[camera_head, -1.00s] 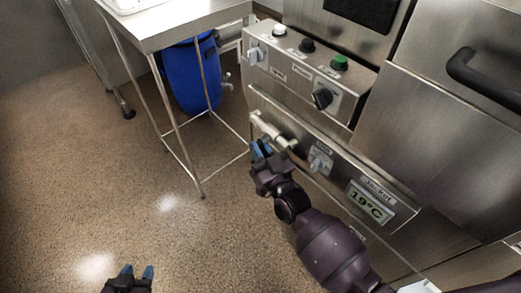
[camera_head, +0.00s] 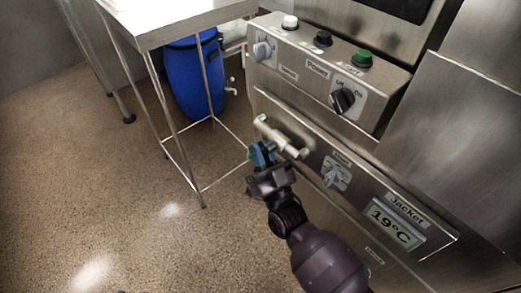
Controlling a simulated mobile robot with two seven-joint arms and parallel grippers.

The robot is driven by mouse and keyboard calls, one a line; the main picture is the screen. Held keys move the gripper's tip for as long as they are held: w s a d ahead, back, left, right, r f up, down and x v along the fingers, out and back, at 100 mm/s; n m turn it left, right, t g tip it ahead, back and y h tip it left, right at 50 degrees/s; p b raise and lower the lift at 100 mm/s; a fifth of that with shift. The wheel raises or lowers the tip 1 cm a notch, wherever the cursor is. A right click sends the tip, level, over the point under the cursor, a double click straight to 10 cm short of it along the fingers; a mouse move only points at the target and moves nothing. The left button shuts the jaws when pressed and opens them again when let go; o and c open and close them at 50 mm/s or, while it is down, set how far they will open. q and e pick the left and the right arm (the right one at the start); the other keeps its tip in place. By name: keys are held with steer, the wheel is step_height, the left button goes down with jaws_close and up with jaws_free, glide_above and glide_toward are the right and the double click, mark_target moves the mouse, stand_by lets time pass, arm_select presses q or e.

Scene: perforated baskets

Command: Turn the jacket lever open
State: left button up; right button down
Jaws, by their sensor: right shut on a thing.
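The jacket lever (camera_head: 279,136) is a pale metal bar handle on the steel machine front, left of the Jacket display. It slants down to the right. My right gripper (camera_head: 262,154), with blue fingertips, is shut on the lever at its lower left side. The fingers hide part of it, so the exact grip is hard to see. Only a tiny tip of my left gripper (camera_head: 121,291) shows at the bottom edge, and its jaws cannot be made out.
The Jacket display (camera_head: 393,223) reads 19°C. A small knob (camera_head: 335,176) sits right of the lever. The control panel (camera_head: 311,85) with knobs and buttons juts out above. A steel table (camera_head: 168,22) and a blue barrel (camera_head: 188,80) stand at left. The floor below is clear.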

steer(key=c, duration=1.2)
jaws_free()
steer(key=shift+f, duration=0.1)
steer(key=v, duration=1)
steer(key=shift+s+d+f, duration=0.1)
steer(key=shift+s+d, duration=0.05)
steer(key=shift+s, duration=0.2)
